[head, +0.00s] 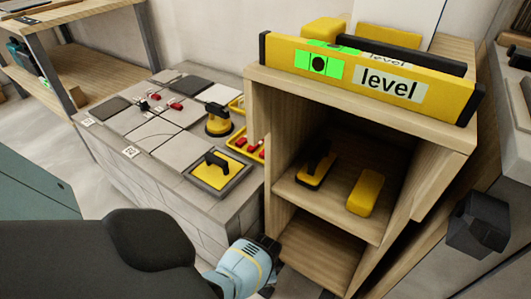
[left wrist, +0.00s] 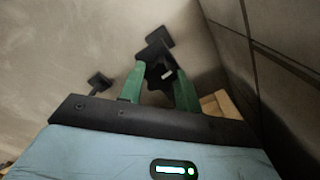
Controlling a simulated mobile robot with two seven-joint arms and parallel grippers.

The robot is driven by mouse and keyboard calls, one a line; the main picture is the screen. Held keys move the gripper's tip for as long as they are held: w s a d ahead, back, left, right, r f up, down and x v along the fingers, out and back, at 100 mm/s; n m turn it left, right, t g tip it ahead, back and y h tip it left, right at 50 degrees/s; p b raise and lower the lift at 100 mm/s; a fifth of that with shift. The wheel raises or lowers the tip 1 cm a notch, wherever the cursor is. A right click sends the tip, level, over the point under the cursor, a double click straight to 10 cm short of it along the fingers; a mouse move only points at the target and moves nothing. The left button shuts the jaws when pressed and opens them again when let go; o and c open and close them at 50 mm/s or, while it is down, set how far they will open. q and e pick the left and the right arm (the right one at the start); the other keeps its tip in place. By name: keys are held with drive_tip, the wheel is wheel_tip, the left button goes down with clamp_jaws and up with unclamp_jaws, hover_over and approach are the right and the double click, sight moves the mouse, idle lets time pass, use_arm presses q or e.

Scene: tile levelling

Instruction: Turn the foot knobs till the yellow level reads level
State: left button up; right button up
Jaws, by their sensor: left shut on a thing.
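The yellow level (head: 445,91) lies along the top front of the wooden shelf unit (head: 257,110). Its green vial (head: 305,66) shows a dark round bubble near the middle of the window. My left gripper (head: 272,248) is low at the unit's near left bottom corner. In the left wrist view its green fingers (left wrist: 159,88) are shut around a black foot knob (left wrist: 157,73), which has a small white mark. Another black foot (left wrist: 99,82) stands apart to the left. My right gripper is in neither view.
A tiled bench (head: 165,144) with a yellow suction tool (head: 219,121) and a yellow-topped tile (head: 215,170) stands left of the unit. Yellow tools (head: 366,192) lie on its inner shelf. A dark block (head: 479,222) is at the right.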

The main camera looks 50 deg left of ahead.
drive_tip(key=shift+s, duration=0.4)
use_arm(q)
drive_tip(key=o, duration=1)
drive_tip(key=shift+c, duration=0.2)
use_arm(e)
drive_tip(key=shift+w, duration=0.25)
use_arm(q)
drive_tip(key=shift+r+p, duration=0.35)
drive_tip(key=shift+r, duration=0.15)
wheel_tip(320, 180, up, 6)
drive_tip(key=p, duration=0.3)
drive_tip(key=shift+w+f+p, duration=0.1)
drive_tip(key=shift+p, duration=0.3)
drive_tip(key=shift+r+p, duration=0.4)
drive_tip(key=shift+r, duration=0.15)
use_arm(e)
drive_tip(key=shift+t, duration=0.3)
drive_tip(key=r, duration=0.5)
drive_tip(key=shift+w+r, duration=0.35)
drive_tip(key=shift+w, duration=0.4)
